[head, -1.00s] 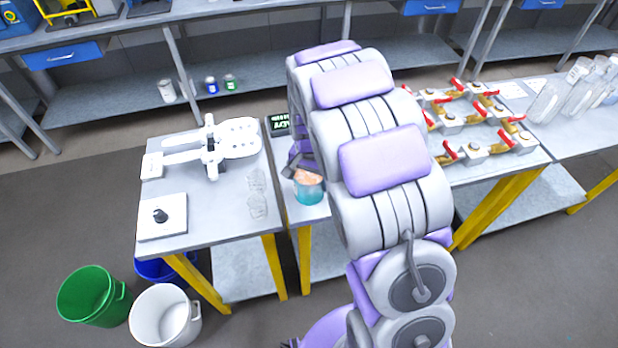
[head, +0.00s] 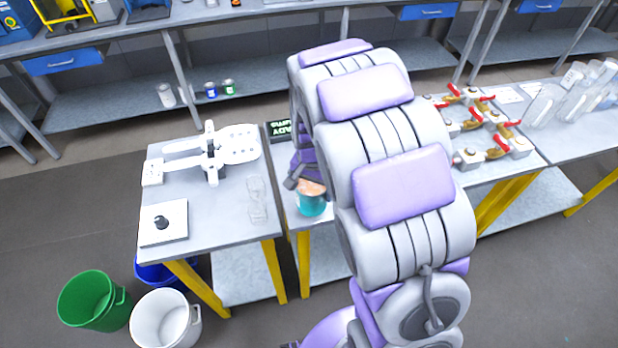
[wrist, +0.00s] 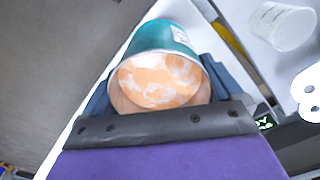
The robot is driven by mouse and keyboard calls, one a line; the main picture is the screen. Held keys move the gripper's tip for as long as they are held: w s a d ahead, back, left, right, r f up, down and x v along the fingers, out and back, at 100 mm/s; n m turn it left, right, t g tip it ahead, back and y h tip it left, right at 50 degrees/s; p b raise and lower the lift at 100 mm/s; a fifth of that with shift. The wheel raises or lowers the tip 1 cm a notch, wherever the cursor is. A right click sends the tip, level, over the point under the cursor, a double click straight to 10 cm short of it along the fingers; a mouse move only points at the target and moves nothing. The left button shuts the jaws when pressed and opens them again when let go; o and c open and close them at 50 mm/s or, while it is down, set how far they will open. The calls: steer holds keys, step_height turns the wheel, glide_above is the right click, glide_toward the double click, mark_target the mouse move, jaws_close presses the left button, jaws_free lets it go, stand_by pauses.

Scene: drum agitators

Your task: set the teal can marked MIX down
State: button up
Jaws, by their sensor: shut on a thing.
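The teal can (head: 312,205) has an open top with a mottled orange and white content. My gripper (head: 306,183) is shut on it near the front edge of the table beside my arm. In the wrist view the can (wrist: 168,38) lies between the fingers of my gripper (wrist: 160,95), its open mouth facing the camera. A pale label shows on its side, but I cannot read it. I cannot tell whether the can's base touches the table (head: 292,208), as the arm hides part of that area.
A clear beaker (head: 257,198) stands on the left table (head: 205,215), close to the can's left. A white clamp device (head: 212,155) and a black-knobbed plate (head: 163,223) share that table. Red-handled valves (head: 480,125) are on the right. Green (head: 92,300) and white (head: 165,318) buckets stand on the floor.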

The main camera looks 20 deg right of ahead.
steer(key=s+p, duration=0.1)
steer(key=s, duration=1)
steer(key=shift+s+r, duration=0.25)
steer(key=shift+r, duration=0.2)
